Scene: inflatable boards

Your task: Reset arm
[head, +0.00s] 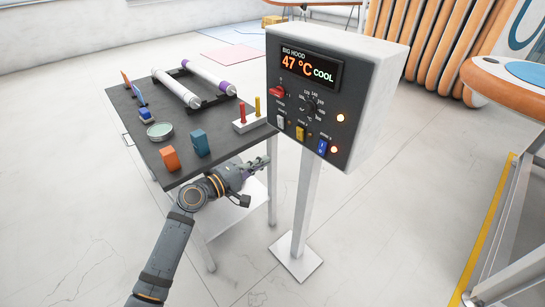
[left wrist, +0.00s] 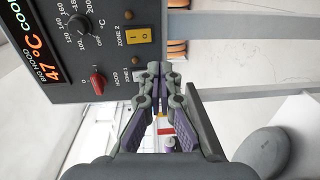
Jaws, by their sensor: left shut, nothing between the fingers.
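My left gripper (head: 254,166) reaches in from the lower left in the head view. It is in front of the table's right front corner, left of the control box's post and below the box. Its fingers are shut and empty, and they also show closed together in the left wrist view (left wrist: 160,72). The control box (head: 392,75) stands on a white post and its display reads 47 °C COOL. It also fills the upper left of the left wrist view (left wrist: 60,20), apart from the fingertips. My right gripper is not in view.
A dark table (head: 185,133) holds two rolls, an orange block (head: 169,158), a teal block (head: 200,143), a round dish (head: 160,130) and a white holder with red and yellow pegs (head: 249,121). Bare floor lies in front.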

